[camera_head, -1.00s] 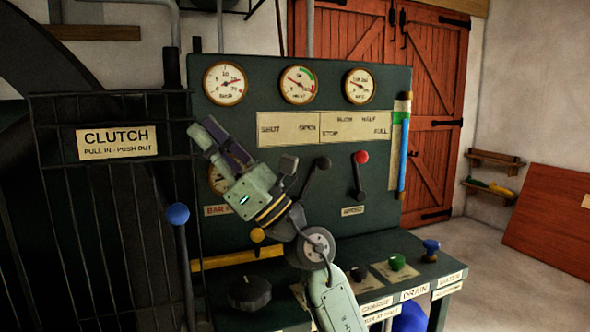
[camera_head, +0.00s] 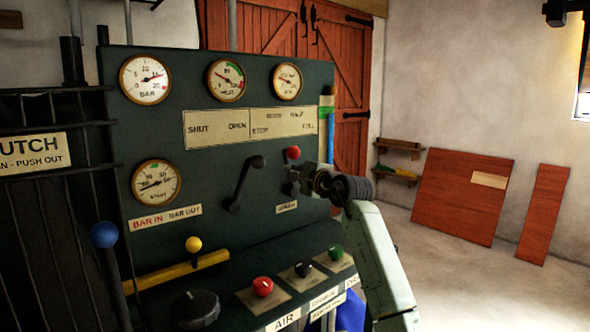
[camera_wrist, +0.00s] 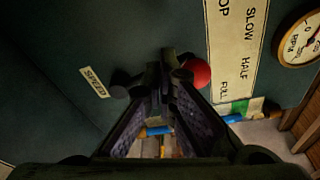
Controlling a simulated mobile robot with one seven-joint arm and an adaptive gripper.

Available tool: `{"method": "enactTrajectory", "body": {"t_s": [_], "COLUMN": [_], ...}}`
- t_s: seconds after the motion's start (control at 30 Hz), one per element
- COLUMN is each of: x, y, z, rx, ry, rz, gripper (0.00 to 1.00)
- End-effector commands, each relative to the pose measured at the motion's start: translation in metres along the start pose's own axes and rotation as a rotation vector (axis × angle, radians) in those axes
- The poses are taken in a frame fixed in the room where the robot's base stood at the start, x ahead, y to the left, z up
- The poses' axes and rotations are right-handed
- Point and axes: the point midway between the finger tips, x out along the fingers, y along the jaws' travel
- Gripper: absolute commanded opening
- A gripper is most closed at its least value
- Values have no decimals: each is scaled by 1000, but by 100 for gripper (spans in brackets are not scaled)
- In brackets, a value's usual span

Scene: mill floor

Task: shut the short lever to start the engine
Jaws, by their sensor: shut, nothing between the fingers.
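The control panel (camera_head: 215,130) carries two levers. A dark lever with a black knob (camera_head: 257,162) leans up and right, below the plate's SHUT and OPEN words. Right of it is a lever with a red knob (camera_head: 293,153), above the SPEED label (camera_head: 287,207); its shaft is largely hidden by my gripper. My gripper (camera_head: 294,178) is at this red-knobbed lever. In the wrist view my shut fingers (camera_wrist: 166,66) lie right beside the red knob (camera_wrist: 195,73); I cannot tell if they touch it. The black-knobbed lever does not show clearly there.
The lettered plate (camera_head: 250,128) and gauges are above the levers. A yellow knob (camera_head: 193,244) and blue knob (camera_head: 104,235) stand to the left. Red (camera_head: 263,286), black (camera_head: 303,270) and green (camera_head: 336,252) knobs sit on the desk below.

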Motion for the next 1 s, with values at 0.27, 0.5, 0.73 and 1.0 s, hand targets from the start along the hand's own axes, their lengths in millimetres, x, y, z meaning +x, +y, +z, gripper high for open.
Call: {"method": "enactTrajectory", "body": {"t_s": [0.27,0.5,0.73,1.0], "x": [43,43,37,36], "y": [-3,-1,-1,0], "z": [2,19,36,39], "rx": [5,1,3,3], "ry": [-3,-4,-4,-3], "rz": [-1,-2,-2,-2], "gripper": [0,0,0,0]}}
